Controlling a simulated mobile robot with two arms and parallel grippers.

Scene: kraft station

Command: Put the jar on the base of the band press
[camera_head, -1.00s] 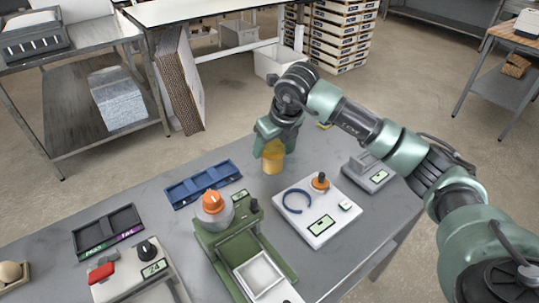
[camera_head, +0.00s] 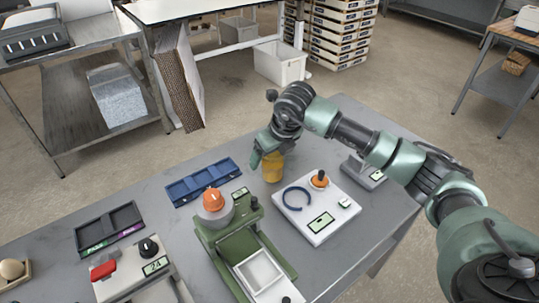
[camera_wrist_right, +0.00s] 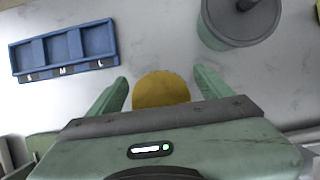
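The amber jar (camera_head: 273,168) stands on the grey table, right of the blue tray. My right gripper (camera_head: 263,158) is low over it with its fingers spread. In the right wrist view the jar's round top (camera_wrist_right: 161,90) lies between the two fingertips (camera_wrist_right: 160,86), with a gap on each side. A green stand (camera_head: 235,235) with an orange knob and a white device (camera_head: 318,228) with a dark blue ring stand nearby. I cannot tell for sure which one is the band press. My left gripper is not in view.
The blue tray (camera_head: 204,182) is left of the jar. A grey-green round container (camera_wrist_right: 238,22) shows close by in the wrist view. A grey device (camera_head: 362,170) stands right. A black tray (camera_head: 108,228) and a device with a red part (camera_head: 130,272) are at the left.

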